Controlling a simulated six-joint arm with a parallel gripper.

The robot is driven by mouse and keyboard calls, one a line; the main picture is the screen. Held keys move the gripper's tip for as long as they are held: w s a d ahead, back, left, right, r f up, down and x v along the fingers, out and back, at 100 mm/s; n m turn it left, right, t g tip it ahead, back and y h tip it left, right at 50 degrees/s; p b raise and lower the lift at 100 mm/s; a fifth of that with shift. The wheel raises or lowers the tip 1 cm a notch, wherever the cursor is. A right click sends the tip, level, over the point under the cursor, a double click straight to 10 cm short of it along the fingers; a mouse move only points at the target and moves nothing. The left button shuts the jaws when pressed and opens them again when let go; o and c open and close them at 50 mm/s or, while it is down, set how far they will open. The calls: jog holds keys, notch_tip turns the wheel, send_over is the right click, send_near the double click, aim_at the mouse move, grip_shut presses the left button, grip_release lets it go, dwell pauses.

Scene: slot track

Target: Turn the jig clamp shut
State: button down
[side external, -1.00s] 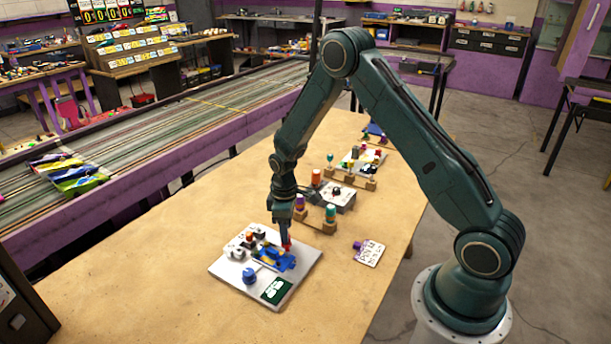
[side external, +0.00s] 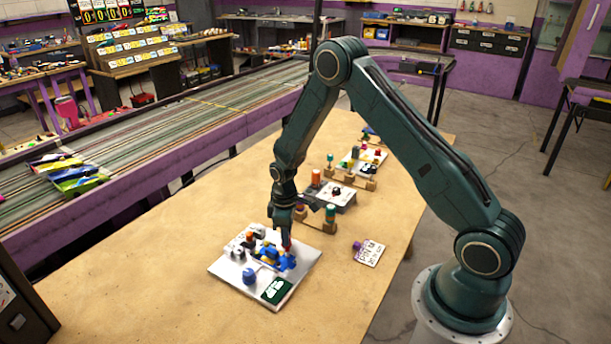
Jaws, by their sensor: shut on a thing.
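The jig is a flat white-grey plate (side external: 231,272) on the near part of the wooden bench. It bears a blue clamp (side external: 287,263) with yellow bits beside it, a round blue knob (side external: 249,276) and a dark green label (side external: 276,291). My gripper (side external: 287,243) points down over the plate's back right part, at the clamp. It is shut on a small red part there, which looks like the clamp handle. The fingertips are small and partly hidden, so the exact grip and the clamp's angle are hard to tell.
Behind the jig stand a wooden rack with coloured pegs (side external: 330,214) and a grey box (side external: 336,196). A small white card (side external: 369,253) with a purple piece lies to the right. The bench's front and left areas are clear. A slot track (side external: 180,120) runs behind the bench.

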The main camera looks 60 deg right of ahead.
jog(key=shift+m, duration=0.4)
jog(key=m, duration=0.3)
jog(key=shift+m, duration=2.1)
jog(key=c, duration=1.2)
grip_release()
notch_tip(320, 180, up, 14)
